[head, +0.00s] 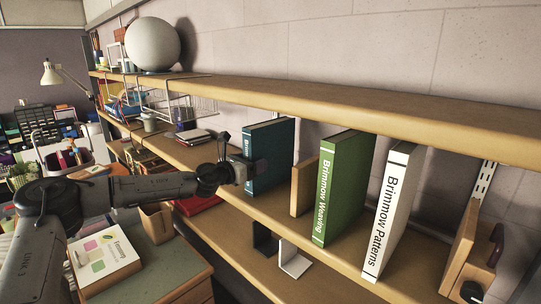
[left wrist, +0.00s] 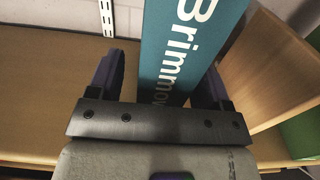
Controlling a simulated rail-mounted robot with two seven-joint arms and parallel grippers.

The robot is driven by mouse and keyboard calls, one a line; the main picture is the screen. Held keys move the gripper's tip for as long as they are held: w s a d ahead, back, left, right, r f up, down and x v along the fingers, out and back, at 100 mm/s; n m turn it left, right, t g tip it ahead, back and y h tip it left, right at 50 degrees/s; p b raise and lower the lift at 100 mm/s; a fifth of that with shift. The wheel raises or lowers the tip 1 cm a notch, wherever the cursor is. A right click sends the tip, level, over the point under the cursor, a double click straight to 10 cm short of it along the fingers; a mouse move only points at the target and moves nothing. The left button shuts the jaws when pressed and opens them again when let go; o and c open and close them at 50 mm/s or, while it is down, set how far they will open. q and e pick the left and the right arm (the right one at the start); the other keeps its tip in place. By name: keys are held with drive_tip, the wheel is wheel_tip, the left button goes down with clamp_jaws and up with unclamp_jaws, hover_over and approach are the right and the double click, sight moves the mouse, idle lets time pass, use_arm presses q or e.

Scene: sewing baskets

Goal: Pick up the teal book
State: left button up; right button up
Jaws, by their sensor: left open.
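The teal book (head: 271,150) stands upright on the middle shelf, with its spine facing out. In the left wrist view the teal book (left wrist: 188,45) shows white lettering that begins "Brimmow". My left gripper (head: 247,165) is at the book's spine in the head view. In the left wrist view the left gripper (left wrist: 160,85) is open, with one dark finger on each side of the book. A gap shows between the left finger and the book. The right finger is close to the book; I cannot tell if it touches. My right gripper is not in view.
A wooden divider (head: 304,186) stands right of the teal book, then a green book (head: 343,188) and a white book (head: 392,212). The upper shelf (head: 350,105) runs overhead. Black and white bookends (head: 293,262) are on the shelf below. A wire basket (head: 190,108) is farther left.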

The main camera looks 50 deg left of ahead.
use_arm(q)
drive_tip(key=shift+w+a+f, duration=0.1)
drive_tip(key=shift+w, duration=0.65)
drive_tip(key=shift+c, duration=0.4)
clamp_jaws()
drive_tip(key=shift+r, duration=0.2)
